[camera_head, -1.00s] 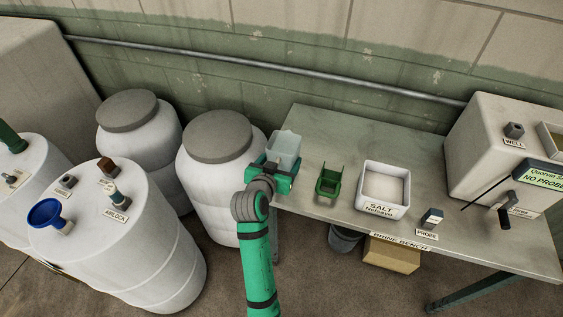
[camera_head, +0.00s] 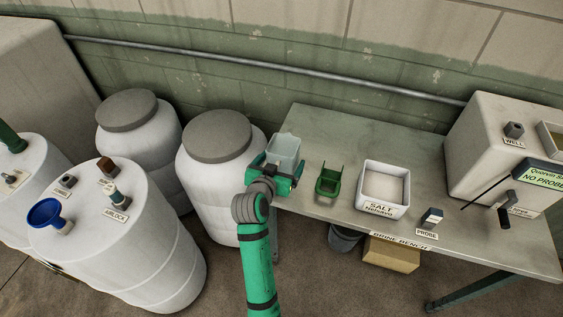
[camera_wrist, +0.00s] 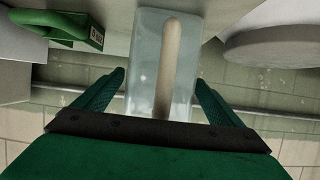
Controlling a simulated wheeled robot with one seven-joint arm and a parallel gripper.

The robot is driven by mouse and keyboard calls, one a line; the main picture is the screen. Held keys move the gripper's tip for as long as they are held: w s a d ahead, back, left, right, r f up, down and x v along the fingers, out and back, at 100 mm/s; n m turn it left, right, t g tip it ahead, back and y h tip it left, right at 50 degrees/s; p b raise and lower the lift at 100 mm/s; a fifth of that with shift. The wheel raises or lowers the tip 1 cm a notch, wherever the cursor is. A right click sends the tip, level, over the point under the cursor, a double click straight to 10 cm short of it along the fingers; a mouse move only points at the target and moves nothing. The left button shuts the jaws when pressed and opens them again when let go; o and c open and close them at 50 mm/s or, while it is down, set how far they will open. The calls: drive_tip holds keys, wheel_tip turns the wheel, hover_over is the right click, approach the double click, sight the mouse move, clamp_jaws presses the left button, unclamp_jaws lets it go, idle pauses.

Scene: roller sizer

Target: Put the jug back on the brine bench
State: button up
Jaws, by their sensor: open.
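The jug (camera_head: 284,149) is a translucent pale container. It stands at the left end of the brine bench (camera_head: 330,132), seemingly on its top, though my gripper hides its base in the head view. My gripper (camera_head: 277,168) is open around the jug.
A green scoop-like holder (camera_head: 329,184), a white salt bin (camera_head: 371,207) and a probe (camera_head: 432,217) lie to the right on the bench. A large white barrel (camera_head: 215,185) stands close on the left. The bench's back middle is clear.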

drive_tip(key=v, duration=1.2)
drive_tip(key=s+d+f+n+t+y, duration=0.15)
drive_tip(key=s+f+n+y, duration=0.25)
drive_tip(key=s+f, duration=1.15)
drive_tip(key=s+d+r, duration=0.1)
drive_tip(key=s+r, duration=0.2)
drive_tip(key=s, duration=0.7)
drive_tip(key=s+d+r+t, duration=0.1)
drive_tip(key=s+r, duration=0.2)
drive_tip(key=s, duration=0.8)
drive_tip(key=shift+d, duration=0.3)
